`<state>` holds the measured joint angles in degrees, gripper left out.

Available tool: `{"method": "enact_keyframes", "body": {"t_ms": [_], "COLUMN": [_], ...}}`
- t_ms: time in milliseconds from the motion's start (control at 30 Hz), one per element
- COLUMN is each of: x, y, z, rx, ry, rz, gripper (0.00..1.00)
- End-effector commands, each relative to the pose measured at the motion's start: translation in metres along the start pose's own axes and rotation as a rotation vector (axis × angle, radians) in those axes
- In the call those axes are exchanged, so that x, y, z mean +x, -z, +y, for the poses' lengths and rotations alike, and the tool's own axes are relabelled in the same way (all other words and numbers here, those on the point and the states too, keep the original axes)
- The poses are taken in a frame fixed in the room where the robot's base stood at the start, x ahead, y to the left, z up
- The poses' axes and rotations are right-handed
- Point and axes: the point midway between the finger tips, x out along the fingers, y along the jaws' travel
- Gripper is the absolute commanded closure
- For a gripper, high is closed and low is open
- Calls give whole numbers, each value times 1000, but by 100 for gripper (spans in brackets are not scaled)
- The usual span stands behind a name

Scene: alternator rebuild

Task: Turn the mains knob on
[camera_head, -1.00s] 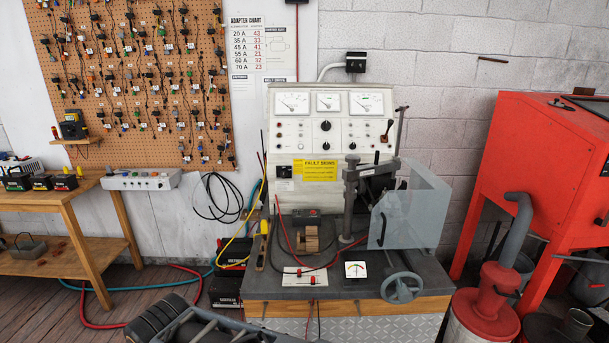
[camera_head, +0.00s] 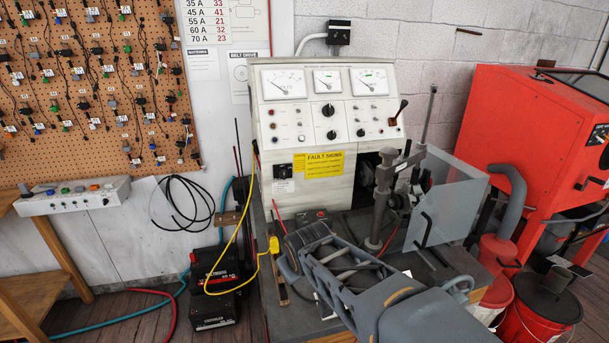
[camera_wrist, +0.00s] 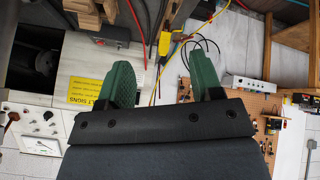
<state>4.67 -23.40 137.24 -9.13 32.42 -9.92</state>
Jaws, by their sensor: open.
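The test bench's cream panel (camera_head: 310,135) stands against the wall with meters, knobs and lamps. A black rotary knob on a dark square plate (camera_head: 284,170) sits low on its left side, left of the yellow fault signs label (camera_head: 324,164). Its lettering is too small to read, so I cannot confirm that it is the mains knob. My gripper (camera_wrist: 167,68) is open and empty in the wrist view, its green fingers wide apart. There the panel appears upside down, and the left finger overlaps the area beside the yellow label; I cannot make out the knob there.
My arm reaches over the bench top from the front. A grey post clamp (camera_head: 382,195) and clear guard (camera_head: 440,205) stand to the right. A yellow cable (camera_head: 237,265) hangs at the bench's left edge, above batteries (camera_head: 214,290). A red cabinet (camera_head: 530,140) stands far right.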

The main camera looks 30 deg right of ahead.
Motion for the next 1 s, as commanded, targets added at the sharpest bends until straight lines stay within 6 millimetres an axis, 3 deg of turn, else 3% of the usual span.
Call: {"method": "enact_keyframes", "body": {"t_ms": [100,200,400,700,867,1000], "x": [33,55,89,114,121,132], "y": [55,97,146,158,167,186], "z": [57,100,153,171,171,168], "rx": [-219,-436,-846,-1184,-1232,-1238], "ry": [-160,-294,-487,-620,-637,-636], "rz": [183,339,605,857,904,910], "gripper": [40,40,40,40,40,40]}}
